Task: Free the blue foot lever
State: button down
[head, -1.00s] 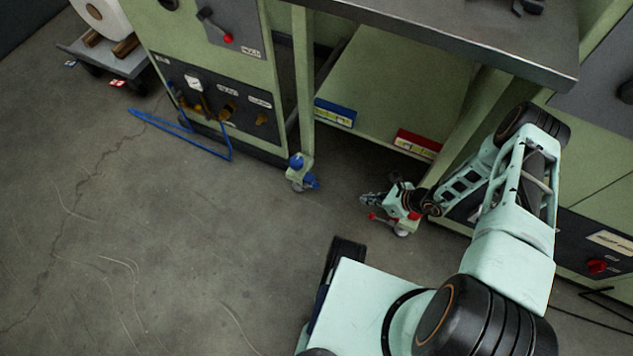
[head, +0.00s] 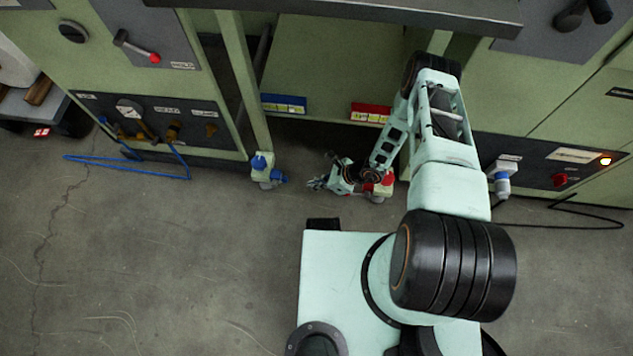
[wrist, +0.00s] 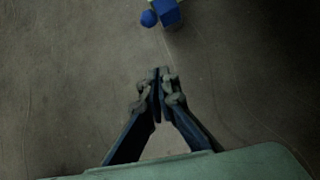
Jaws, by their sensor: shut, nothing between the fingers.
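The blue foot lever (head: 279,178) sticks out from a caster at the foot of the left table leg, with a blue cap (head: 260,161) above it. In the wrist view the blue lever (wrist: 167,13) shows at the top edge, beyond the fingertips. My gripper (head: 314,184) is low near the floor, to the right of the blue lever and apart from it. In the wrist view its fingertips (wrist: 160,76) meet, with nothing between them. Whether the lever is up or down is too small to tell.
A caster with red parts (head: 384,184) stands at the right leg, beside my arm. Blue (head: 284,104) and red (head: 371,113) labelled strips mark the shelf edge. A blue hose (head: 125,168) lies on the floor at left. Open floor lies in front.

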aim_at(280, 182)
jog(key=w+a+f+b, duration=0.1)
jog(key=a+f+b, duration=0.1)
jog(key=a, duration=0.4)
jog(key=shift+w+a, duration=0.3)
jog(key=shift+a, duration=0.1)
jog(key=shift+f, duration=0.1)
